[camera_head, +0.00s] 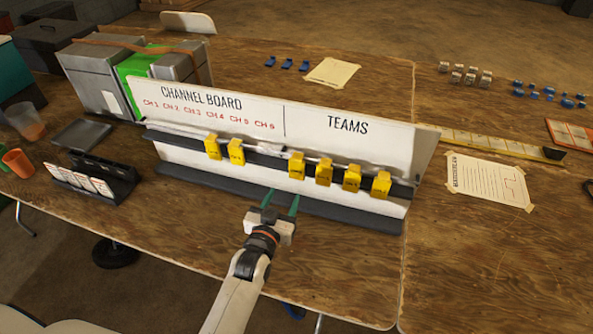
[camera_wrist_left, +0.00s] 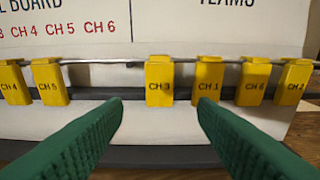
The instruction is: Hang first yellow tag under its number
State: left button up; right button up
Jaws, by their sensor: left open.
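The white board (camera_head: 300,125) is headed CHANNEL BOARD on the left, over red CH numbers, and TEAMS on the right. Yellow tags hang on its metal rail. The CH 4 tag (camera_wrist_left: 10,83) and CH 5 tag (camera_wrist_left: 49,82) hang on the left. After a gap come the CH 3 tag (camera_wrist_left: 159,82), CH 1 tag (camera_wrist_left: 208,82), CH 6 tag (camera_wrist_left: 253,82) and CH 2 tag (camera_wrist_left: 292,82). My left gripper (camera_head: 281,202) is open and empty in front of the board, its green fingers apart, roughly facing the CH 3 tag. My right gripper is out of view.
A dark ledge (camera_head: 340,211) runs along the board's foot. Grey and green cases (camera_head: 140,75) stand behind it. A black card holder (camera_head: 95,178) and an orange cup (camera_head: 18,162) are left. A taped paper (camera_head: 487,180) lies right. The wooden table in front is clear.

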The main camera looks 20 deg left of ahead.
aim_at(296, 167)
pick_arm(q)
jog(key=w+b, duration=0.2)
jog(key=w+f+b, duration=0.1)
jog(key=w+b, duration=0.1)
jog(key=w, duration=0.1)
jog(key=shift+w+f, duration=0.15)
jog(key=shift+w, duration=0.2)
jog(key=w+b, duration=0.1)
jog(key=w, duration=0.3)
jog(key=shift+w+d, duration=0.15)
jog(key=shift+w, duration=0.95)
jog(key=shift+c, duration=0.5)
jog(key=c, duration=0.6)
jog(key=shift+c, duration=0.2)
jog(key=shift+r, duration=0.2)
jog(key=shift+r+p, duration=0.75)
jog(key=shift+s, duration=0.1)
